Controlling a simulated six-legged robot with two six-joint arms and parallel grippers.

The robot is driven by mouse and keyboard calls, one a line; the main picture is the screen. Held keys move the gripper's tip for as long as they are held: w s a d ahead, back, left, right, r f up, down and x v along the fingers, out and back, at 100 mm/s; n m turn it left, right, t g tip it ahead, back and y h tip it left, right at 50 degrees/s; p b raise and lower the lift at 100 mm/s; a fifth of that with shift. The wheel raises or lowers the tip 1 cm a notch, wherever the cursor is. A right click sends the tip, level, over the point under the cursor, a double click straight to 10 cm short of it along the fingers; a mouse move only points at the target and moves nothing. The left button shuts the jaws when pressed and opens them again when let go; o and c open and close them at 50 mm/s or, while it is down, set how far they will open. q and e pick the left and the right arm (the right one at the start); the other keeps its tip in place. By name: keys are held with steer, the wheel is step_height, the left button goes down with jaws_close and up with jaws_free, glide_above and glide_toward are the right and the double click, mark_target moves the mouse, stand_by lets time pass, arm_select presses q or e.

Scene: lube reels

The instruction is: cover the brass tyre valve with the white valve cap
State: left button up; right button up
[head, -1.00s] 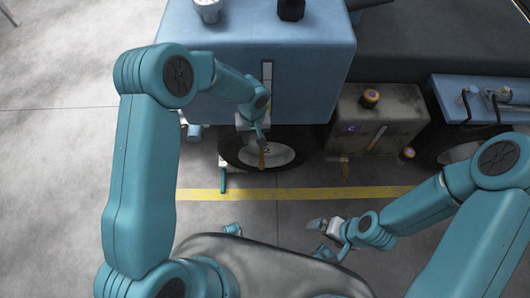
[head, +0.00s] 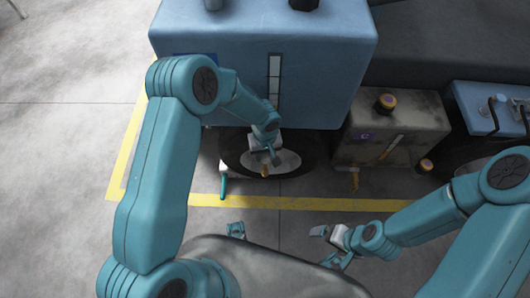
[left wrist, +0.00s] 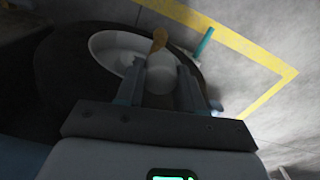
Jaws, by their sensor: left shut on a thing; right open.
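The brass tyre valve (head: 264,170) stands out at the wheel (head: 231,158) under the blue tank. It also shows in the left wrist view (left wrist: 159,40), just beyond my fingertips. My left gripper (head: 272,154) is in front of the wheel, close above the valve. In the left wrist view my left gripper (left wrist: 160,88) is shut on the white valve cap (left wrist: 161,78). The cap lies almost in line with the valve; I cannot tell whether they touch. My right gripper (head: 320,233) is open and empty, low and away from the wheel.
The blue tank (head: 320,65) overhangs the wheel. A teal rod (head: 223,187) is left of the wheel. A yellow line (head: 290,203) crosses the open floor.

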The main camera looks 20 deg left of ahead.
mark_target(265, 168)
arm_select(q)
steer(key=shift+f+b, duration=1.5)
steer(key=shift+f, duration=1.4)
step_height(265, 168, down, 2)
steer(key=b, duration=0.2)
steer(key=shift+f+b, duration=0.25)
steer(key=shift+b, duration=0.15)
steer(key=shift+f+b, duration=0.65)
steer(key=shift+b, duration=0.15)
steer(key=o, duration=1.1)
steer(key=shift+r, duration=0.1)
step_height(265, 168, up, 16)
steer(key=p, duration=0.5)
steer(key=shift+r, duration=0.15)
